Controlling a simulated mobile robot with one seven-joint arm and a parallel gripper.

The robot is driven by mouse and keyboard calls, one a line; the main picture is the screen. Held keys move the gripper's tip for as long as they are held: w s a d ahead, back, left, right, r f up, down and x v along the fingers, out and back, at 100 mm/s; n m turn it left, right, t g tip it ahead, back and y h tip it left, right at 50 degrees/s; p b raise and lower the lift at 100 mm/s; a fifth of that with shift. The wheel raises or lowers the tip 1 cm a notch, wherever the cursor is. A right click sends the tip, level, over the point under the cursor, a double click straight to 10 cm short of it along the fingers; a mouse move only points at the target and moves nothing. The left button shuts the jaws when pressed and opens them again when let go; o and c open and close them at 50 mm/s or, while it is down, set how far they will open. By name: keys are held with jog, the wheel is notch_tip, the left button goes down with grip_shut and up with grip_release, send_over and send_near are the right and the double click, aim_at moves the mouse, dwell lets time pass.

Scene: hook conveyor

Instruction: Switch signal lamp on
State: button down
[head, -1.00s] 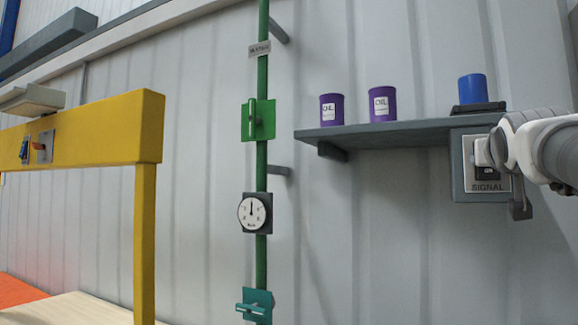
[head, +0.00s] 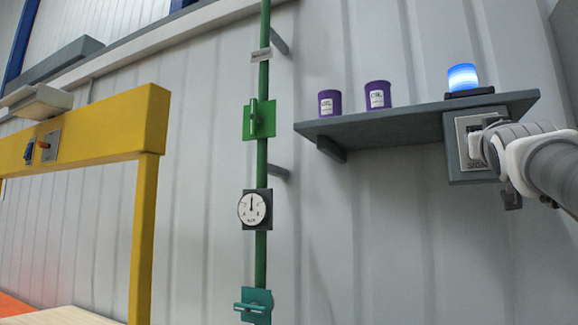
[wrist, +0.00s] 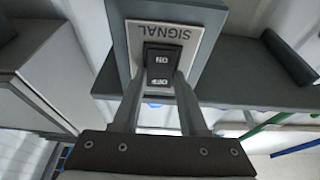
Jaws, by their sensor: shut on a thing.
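The blue signal lamp (head: 462,77) glows brightly on top of the right end of the shelf. Below it, the grey signal switch box (head: 453,158) is fixed at the shelf's right end, partly hidden by my gripper (head: 483,150). In the wrist view, the box carries a pale plate (wrist: 196,34) reading SIGNAL, upside down, with a black rocker switch (wrist: 162,60) marked ON and OFF. My gripper (wrist: 160,82) reaches the rocker with both fingers at its lower part and is shut on it. The exact contact at the fingertips is hard to see.
The grey shelf (head: 400,128) holds two purple cans (head: 377,95). A green pipe (head: 262,170) with a green valve (head: 259,119), gauge (head: 252,209) and teal valve (head: 256,303) runs down the wall. A yellow frame (head: 140,210) stands at left.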

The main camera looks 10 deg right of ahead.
jog(key=shift+r, duration=0.1)
jog(key=shift+c, duration=2.2)
grip_release()
jog(key=shift+s, duration=0.1)
